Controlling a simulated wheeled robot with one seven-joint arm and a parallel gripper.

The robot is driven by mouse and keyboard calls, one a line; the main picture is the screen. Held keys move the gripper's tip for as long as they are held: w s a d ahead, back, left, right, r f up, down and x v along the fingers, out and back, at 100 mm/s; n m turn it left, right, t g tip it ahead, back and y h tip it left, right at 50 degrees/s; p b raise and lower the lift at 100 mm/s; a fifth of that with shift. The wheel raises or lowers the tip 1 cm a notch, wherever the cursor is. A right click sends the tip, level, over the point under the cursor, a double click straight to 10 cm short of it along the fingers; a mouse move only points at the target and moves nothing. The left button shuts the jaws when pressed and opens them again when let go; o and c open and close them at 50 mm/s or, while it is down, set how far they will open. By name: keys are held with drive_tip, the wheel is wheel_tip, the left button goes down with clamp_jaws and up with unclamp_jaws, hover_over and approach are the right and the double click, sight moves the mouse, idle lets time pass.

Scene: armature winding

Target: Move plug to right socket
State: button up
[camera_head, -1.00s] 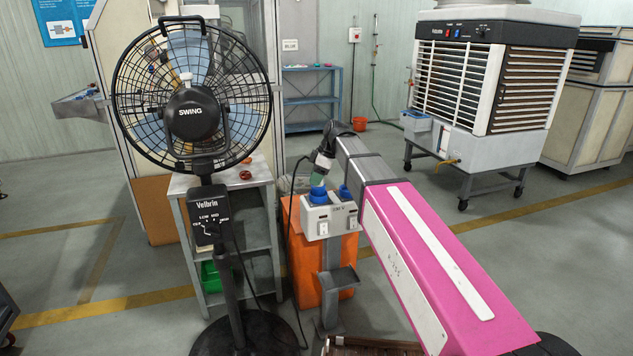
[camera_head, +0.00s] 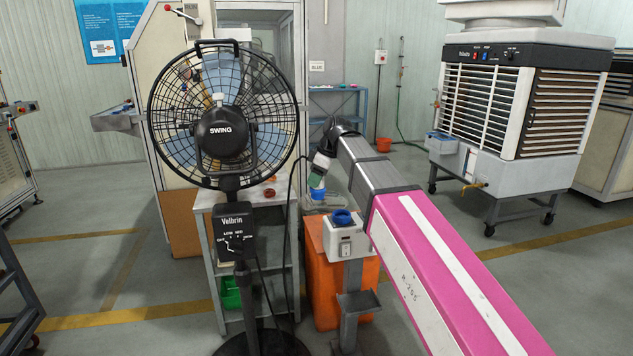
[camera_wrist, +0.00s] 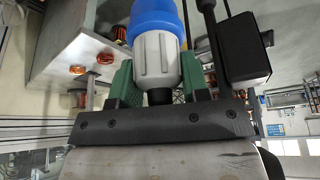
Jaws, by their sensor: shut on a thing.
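My gripper (camera_head: 316,180) is shut on the plug (camera_head: 318,193), which has a grey-white body and a blue end. In the wrist view the plug (camera_wrist: 155,55) sits between the green fingers, its blue end pointing away from the gripper. In the head view it hangs above and left of the socket box (camera_head: 340,243), apart from it. One blue socket, the left socket (camera_head: 342,218), shows on top of the box with nothing in it. The right socket is hidden behind my pink and grey arm.
A black standing fan (camera_head: 222,125) stands left of the socket box. A grey shelf table (camera_head: 205,203) and an orange bin (camera_head: 322,292) are close by. A dark cable hangs near the plug. An air cooler (camera_head: 520,120) stands at the back right, with open floor before it.

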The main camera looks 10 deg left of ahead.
drive_tip(key=w+d+f+m+t, duration=0.1)
drive_tip(key=w+d+f+m, duration=0.1)
drive_tip(key=w+d, duration=0.55)
drive_tip(key=w+d+f+m+t, duration=0.15)
drive_tip(key=w+d, duration=0.25)
drive_tip(key=d, duration=0.6)
drive_tip(key=shift+m+g, duration=0.35)
drive_tip(key=shift+g, duration=0.1)
drive_tip(key=shift+w+d+f, duration=0.1)
drive_tip(key=shift+w+f, duration=0.05)
drive_tip(key=shift+f, duration=2.85)
drive_tip(key=shift+f, duration=0.6)
drive_tip(key=o, duration=0.7)
drive_tip(key=shift+v, duration=5.55)
